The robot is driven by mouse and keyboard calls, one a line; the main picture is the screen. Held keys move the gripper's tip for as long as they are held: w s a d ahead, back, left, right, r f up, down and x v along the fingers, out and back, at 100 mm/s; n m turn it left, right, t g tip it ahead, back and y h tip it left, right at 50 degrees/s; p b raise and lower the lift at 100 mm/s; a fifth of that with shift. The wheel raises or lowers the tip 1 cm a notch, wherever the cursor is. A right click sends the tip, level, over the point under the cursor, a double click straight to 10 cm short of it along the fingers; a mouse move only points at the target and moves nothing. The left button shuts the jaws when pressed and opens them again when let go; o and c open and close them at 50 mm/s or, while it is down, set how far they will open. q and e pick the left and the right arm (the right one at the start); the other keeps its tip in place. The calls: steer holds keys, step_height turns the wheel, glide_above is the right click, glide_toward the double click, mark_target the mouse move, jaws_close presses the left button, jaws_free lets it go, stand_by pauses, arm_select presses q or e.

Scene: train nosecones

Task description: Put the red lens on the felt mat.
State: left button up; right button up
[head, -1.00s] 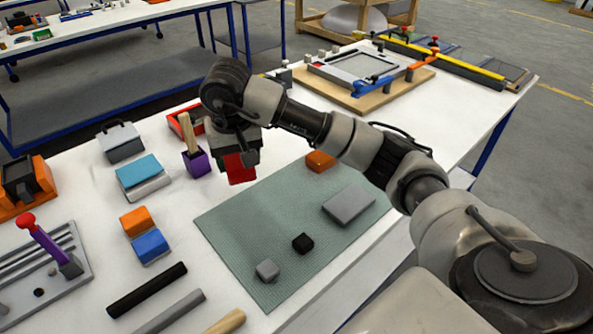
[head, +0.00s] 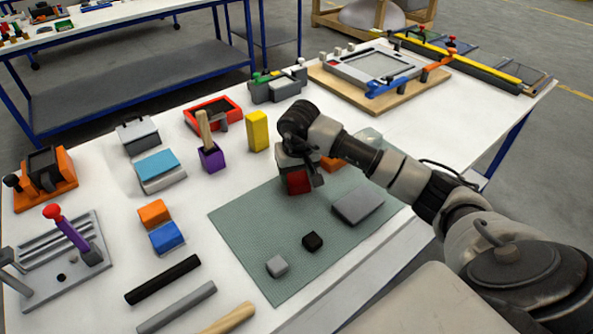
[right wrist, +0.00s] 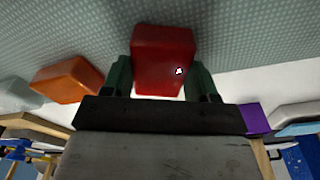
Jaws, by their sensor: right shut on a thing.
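The red lens (head: 298,182) is a small dark red block. My right gripper (head: 297,172) is shut on it, and the lens shows between the two fingers in the right wrist view (right wrist: 162,55). The grey-green felt mat (head: 250,225) lies on the white table. The lens appears over the mat's far edge area; I cannot tell whether it touches the mat. The mat also fills the top of the right wrist view (right wrist: 250,30). My left gripper is not in view.
On the mat are a grey slab (head: 358,206), a black block (head: 312,241) and a light grey block (head: 277,265). An orange block (head: 333,163) sits partly hidden behind my right arm. A yellow block (head: 257,131) stands beyond the mat. The mat's middle is bare.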

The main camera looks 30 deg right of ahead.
mark_target(298, 180)
steer(key=shift+f, duration=0.1)
steer(key=o, duration=1)
steer(key=shift+r, duration=0.35)
steer(key=r, duration=0.3)
steer(key=s+r+b, duration=0.1)
steer(key=r, duration=0.7)
steer(key=shift+s+a+r+b, duration=0.2)
steer(key=shift+a+r+b, duration=0.05)
steer(key=shift+b, duration=0.05)
